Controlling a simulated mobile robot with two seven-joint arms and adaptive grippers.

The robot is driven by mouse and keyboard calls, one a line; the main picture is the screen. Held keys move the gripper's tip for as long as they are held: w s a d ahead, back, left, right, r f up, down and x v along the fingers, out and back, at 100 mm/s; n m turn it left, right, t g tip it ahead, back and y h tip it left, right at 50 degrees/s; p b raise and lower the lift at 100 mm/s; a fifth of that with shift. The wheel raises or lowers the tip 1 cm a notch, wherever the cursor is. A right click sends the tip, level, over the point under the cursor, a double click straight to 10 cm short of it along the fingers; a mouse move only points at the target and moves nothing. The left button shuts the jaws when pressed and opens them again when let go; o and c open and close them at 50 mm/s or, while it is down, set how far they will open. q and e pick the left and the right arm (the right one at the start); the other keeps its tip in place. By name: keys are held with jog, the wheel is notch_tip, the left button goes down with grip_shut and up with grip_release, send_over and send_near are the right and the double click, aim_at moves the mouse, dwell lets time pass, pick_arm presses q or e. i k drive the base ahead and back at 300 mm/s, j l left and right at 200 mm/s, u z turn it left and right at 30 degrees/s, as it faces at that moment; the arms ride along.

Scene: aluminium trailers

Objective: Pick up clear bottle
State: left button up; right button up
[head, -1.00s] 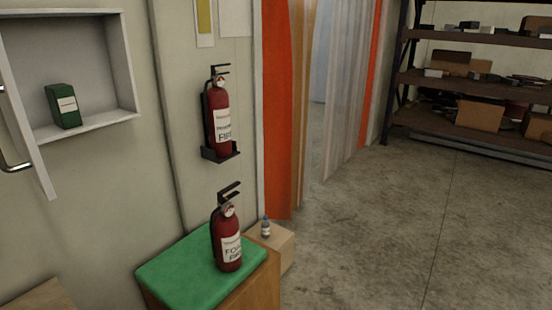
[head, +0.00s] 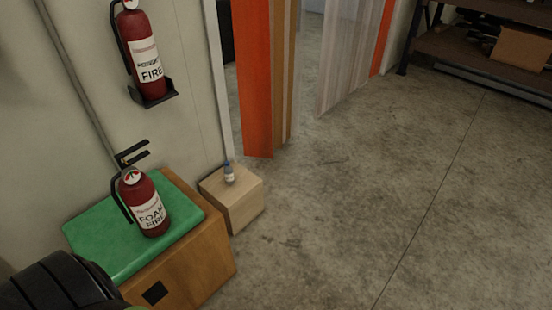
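A small clear bottle (head: 229,174) with a blue cap and a pale label stands upright on a light wooden box (head: 242,207). The box is on the floor by the wall, just right of the green-topped cabinet. Nothing covers the bottle. A dark rounded part, likely of my own arm, shows at the bottom left corner. No gripper fingers are in view.
A wooden cabinet (head: 195,265) with a green top (head: 102,232) stands left of the box and bears a red fire extinguisher (head: 147,205). Another extinguisher (head: 145,55) hangs on the wall. An orange strip curtain (head: 255,85) is behind. The concrete floor (head: 350,190) at right is clear.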

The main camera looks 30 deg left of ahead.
aim_at(229, 171)
jog(key=i+u, duration=0.1)
jog(key=i, duration=0.7)
jog(key=i+l+u, duration=0.1)
jog(key=i, duration=0.75)
jog(key=l, duration=0.1)
